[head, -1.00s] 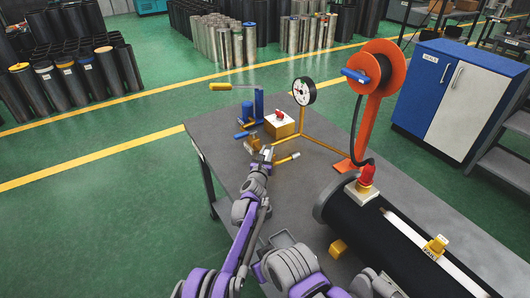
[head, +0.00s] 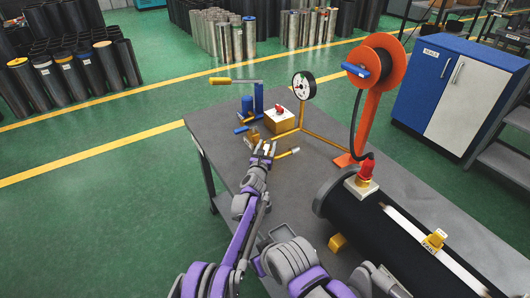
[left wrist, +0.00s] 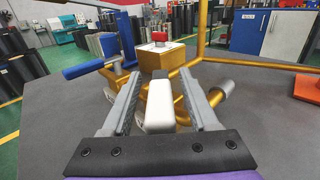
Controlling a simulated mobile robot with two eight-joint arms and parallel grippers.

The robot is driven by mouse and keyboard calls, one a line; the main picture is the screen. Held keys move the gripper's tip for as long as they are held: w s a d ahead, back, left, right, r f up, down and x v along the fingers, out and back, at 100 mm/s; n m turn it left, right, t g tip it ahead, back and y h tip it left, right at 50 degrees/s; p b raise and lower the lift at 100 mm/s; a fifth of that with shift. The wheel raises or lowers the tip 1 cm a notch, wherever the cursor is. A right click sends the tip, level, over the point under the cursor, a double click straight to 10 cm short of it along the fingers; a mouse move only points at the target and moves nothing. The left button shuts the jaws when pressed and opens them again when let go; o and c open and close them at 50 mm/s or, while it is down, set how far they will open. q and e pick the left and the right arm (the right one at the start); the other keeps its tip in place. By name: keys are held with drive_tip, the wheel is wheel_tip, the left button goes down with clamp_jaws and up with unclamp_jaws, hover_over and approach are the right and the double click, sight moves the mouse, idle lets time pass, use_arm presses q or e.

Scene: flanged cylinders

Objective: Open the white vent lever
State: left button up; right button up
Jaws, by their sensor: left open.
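The white vent lever (left wrist: 160,103) is a rounded white bar in the left wrist view. It stands between the two grey fingers of my left gripper (left wrist: 165,95), with a gap on each side. Gold pipework (left wrist: 183,105) shows behind it. In the head view my left gripper (head: 264,149) is over the table at the front of the gold piping, its fingers apart. There the lever is too small and too covered by the fingers to make out clearly.
A blue-handled lever (left wrist: 92,68) lies left of the fingers. A gold block with a red knob (head: 280,121), a gauge (head: 304,86) and an orange reel stand (head: 371,105) are behind. A black flanged cylinder (head: 355,212) lies at right. The table's left part (head: 215,150) is bare.

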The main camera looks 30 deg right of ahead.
use_arm(q)
drive_tip(key=b+v, duration=0.2)
drive_tip(key=v, duration=0.8)
drive_tip(key=shift+s+a, duration=0.25)
use_arm(e)
drive_tip(key=shift+g, duration=0.3)
drive_tip(key=s+f, duration=0.1)
drive_tip(key=f, duration=0.1)
drive_tip(key=s+f, duration=0.1)
drive_tip(key=f, duration=0.1)
drive_tip(key=shift+s, duration=0.2)
